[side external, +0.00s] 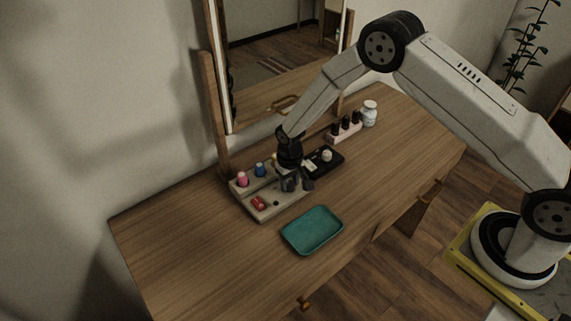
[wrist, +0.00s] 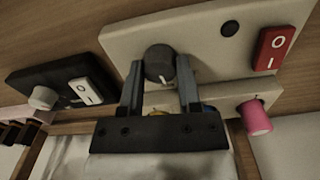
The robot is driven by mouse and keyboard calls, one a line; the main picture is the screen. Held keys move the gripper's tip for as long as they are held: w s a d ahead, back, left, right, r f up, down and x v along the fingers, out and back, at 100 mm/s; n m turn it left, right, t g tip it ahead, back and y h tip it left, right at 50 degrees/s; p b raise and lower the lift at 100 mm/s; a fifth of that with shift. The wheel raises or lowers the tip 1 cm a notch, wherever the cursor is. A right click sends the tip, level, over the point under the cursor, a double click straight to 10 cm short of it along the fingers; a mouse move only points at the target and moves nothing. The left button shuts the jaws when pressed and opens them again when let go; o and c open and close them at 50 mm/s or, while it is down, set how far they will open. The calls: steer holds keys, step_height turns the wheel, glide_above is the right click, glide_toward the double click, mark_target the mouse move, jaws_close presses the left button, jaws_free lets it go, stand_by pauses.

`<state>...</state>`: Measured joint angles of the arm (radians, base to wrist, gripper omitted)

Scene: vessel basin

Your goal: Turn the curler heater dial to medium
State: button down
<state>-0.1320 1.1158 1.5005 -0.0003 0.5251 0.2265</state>
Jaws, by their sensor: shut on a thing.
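A dark grey round dial (wrist: 160,60) with a pale pointer line stands on the beige control panel (wrist: 205,40). In the wrist view its line points toward the lower edge of the picture. My gripper (wrist: 161,66) has one finger on each side of the dial and is shut on it. In the side view my gripper (side external: 297,182) reaches down over the right end of the beige panel (side external: 268,213) and hides the dial. No setting marks or labels are readable, so I cannot tell which level the line marks.
The beige panel has a red rocker switch (wrist: 273,50); pink (side external: 242,179) and blue (side external: 260,169) pieces stand behind. A black panel (side external: 333,161) with a white knob (side external: 326,155) is close by. A teal tray (side external: 313,230) lies in front, a mirror (side external: 285,55) behind.

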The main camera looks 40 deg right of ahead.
mark_target(290, 184)
steer(key=shift+m, duration=0.7)
steer(key=shift+c, duration=1.5)
jaws_free()
steer(key=shift+r, duration=0.1)
steer(key=shift+r, duration=3.75)
steer(key=shift+r, duration=0.1)
